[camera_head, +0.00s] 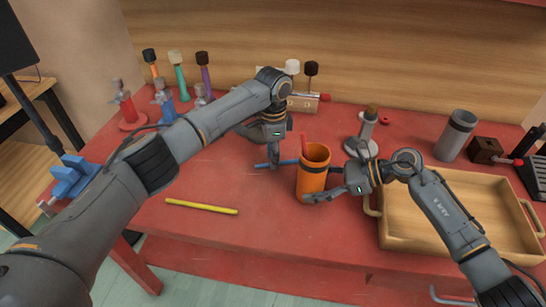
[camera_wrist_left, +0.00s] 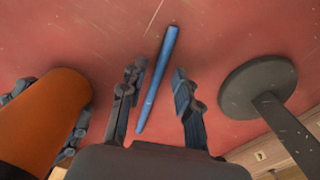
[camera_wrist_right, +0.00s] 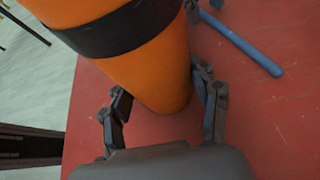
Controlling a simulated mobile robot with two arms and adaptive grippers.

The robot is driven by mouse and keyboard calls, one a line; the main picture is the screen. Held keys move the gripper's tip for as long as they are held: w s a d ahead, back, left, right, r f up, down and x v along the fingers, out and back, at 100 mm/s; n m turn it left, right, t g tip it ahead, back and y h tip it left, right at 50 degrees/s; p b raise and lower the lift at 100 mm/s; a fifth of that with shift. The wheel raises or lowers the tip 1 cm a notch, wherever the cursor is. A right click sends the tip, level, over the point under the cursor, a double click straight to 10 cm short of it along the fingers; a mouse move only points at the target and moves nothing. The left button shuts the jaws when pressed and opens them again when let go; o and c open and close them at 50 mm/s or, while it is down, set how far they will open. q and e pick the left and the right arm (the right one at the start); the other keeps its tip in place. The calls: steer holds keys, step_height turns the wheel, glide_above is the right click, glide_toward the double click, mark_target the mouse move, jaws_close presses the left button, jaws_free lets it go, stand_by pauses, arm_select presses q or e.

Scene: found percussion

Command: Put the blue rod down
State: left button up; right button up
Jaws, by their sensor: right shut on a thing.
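The blue rod (camera_head: 289,162) lies on the red tabletop, just left of the orange cup (camera_head: 312,180). My left gripper (camera_head: 275,163) is above the rod, pointing down. In the left wrist view the blue rod (camera_wrist_left: 160,70) runs between its two spread fingers (camera_wrist_left: 156,75), with a gap on each side. My right gripper (camera_head: 327,193) is shut on the orange cup from the right. In the right wrist view its fingers (camera_wrist_right: 160,85) lie on either side of the cup (camera_wrist_right: 165,70).
A yellow rod (camera_head: 201,206) lies at the front left. A wooden tray (camera_head: 455,249) is at the right. A grey cup (camera_head: 455,136) and a round-based stand (camera_head: 361,147) are behind it. Several coloured mallets (camera_head: 178,75) and blue and red clamps (camera_head: 127,108) stand at the back left.

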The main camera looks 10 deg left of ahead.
arm_select(q)
step_height(320, 180, up, 11)
steer(key=shift+o, duration=0.5)
steer(key=shift+d+r, duration=0.1)
steer(key=f, duration=1.2)
steer(key=shift+w+d, duration=0.2)
steer(key=shift+d, duration=0.2)
jaws_close()
